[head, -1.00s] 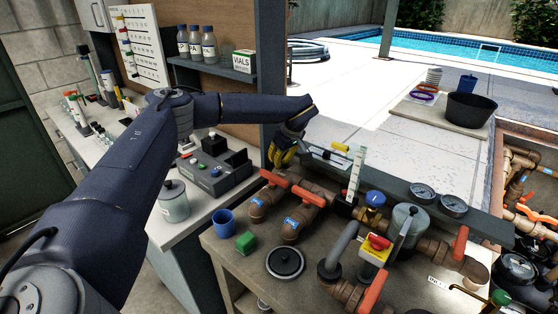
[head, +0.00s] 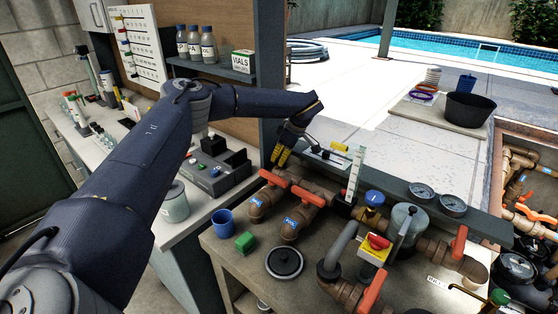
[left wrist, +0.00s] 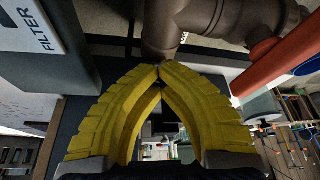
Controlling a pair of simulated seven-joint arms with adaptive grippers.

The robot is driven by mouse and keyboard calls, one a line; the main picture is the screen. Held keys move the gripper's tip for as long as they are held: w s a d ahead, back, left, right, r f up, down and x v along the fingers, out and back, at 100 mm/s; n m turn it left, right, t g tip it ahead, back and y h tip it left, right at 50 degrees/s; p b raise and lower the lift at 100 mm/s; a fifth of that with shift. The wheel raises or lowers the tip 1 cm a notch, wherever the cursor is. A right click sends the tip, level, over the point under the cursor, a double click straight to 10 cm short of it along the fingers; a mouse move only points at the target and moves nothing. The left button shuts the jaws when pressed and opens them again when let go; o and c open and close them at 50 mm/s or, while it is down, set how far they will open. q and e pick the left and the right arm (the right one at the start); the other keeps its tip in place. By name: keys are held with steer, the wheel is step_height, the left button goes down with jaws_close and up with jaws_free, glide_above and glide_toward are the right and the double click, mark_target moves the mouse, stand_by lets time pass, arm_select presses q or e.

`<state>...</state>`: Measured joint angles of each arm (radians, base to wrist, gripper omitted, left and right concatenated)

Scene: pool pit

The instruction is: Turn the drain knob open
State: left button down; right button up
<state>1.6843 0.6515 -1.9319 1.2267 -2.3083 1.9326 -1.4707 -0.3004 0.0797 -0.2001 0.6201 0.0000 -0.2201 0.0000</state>
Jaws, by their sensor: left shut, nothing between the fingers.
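Several orange valve handles sit on brown pipes at the bench, among them a left one (head: 273,178) and one beside it (head: 308,196). The blue labels below these two are too small to read, and I cannot tell which control is the drain knob. My left gripper (head: 280,161) has yellow fingers pointing down, just above and behind the left orange handle, apparently apart from it. In the left wrist view its fingertips (left wrist: 159,72) meet with nothing between them. A brown pipe (left wrist: 205,15) and an orange handle (left wrist: 285,60) lie beyond them. My right gripper is out of view.
A red knob on a yellow box (head: 376,243), a grey-lidded canister (head: 408,218) and gauges (head: 452,206) stand to the right. A "FILTER" sign (left wrist: 30,30) shows in the wrist view.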

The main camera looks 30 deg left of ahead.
arm_select(q)
steer(key=n+g, duration=0.1)
steer(key=n, duration=0.1)
steer(key=n+g+h, duration=0.1)
steer(key=n, duration=0.2)
steer(key=shift+w+a+n, duration=0.1)
steer(key=shift+a+n, duration=0.1)
steer(key=shift+n, duration=0.1)
steer(key=shift+f+n+g+h, duration=0.1)
steer(key=shift+n+g+h, duration=0.2)
steer(key=shift+n, duration=0.85)
steer(key=shift+n+g+h, duration=0.3)
steer(key=shift+n, duration=0.85)
steer(key=c, duration=2.1)
jaws_free()
steer(key=o, duration=0.9)
steer(key=shift+o, duration=0.2)
steer(key=v, duration=0.7)
steer(key=shift+r, duration=0.3)
steer(key=shift+w, duration=0.1)
